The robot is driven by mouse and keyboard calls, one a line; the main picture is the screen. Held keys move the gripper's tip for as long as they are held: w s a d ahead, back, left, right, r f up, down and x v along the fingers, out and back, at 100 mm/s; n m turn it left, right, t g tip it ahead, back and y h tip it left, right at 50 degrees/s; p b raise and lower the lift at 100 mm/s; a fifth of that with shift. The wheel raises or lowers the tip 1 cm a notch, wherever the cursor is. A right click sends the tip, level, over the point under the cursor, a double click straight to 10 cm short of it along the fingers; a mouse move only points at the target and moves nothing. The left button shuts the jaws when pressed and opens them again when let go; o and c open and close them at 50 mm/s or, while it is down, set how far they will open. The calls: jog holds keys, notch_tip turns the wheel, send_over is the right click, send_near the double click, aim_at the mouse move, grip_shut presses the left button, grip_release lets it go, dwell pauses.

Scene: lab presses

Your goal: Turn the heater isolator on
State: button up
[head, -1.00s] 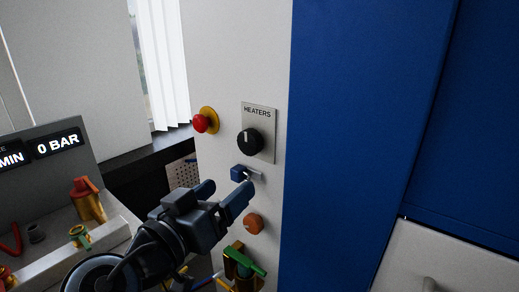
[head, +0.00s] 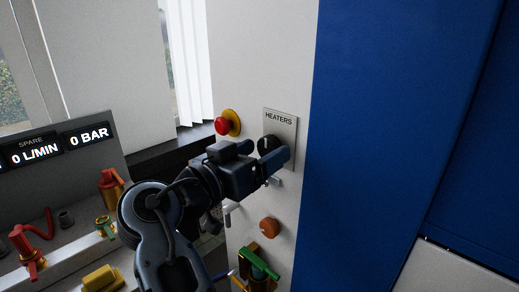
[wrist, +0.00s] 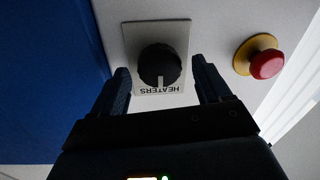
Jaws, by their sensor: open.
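The heater isolator is a black round knob (head: 267,144) with a white mark, on a pale plate labelled HEATERS (head: 284,127) on the light panel. In the wrist view the knob (wrist: 160,64) appears upside down, its white mark pointing toward the label. My gripper (head: 277,156) is in front of the lower part of the knob and hides some of it. In the wrist view my gripper (wrist: 163,82) is open, with one finger on each side of the knob's lower part and nothing held. I cannot tell whether either finger touches it.
A red mushroom button on a yellow base (head: 223,126) is left of the plate. Below are an orange round knob (head: 269,228) and a green-handled valve (head: 259,263). A blue cabinet (head: 400,110) stands right. A bench with valves and displays (head: 88,137) is left.

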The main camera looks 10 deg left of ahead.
jog(key=shift+c, duration=0.2)
jog(key=c, duration=1)
jog(key=shift+f, duration=0.1)
jog(key=shift+f+b, duration=0.15)
jog(key=shift+b, duration=0.7)
jog(key=m+b, duration=0.1)
jog(key=b, duration=0.1)
jog(key=shift+f+b, duration=0.15)
jog(key=shift+b, duration=0.15)
jog(key=m+b, duration=0.8)
jog(key=b, duration=0.6)
jog(key=m+h+b, duration=0.1)
jog(key=m+b, duration=0.8)
jog(key=b, duration=0.5)
jog(key=shift+m+h, duration=0.3)
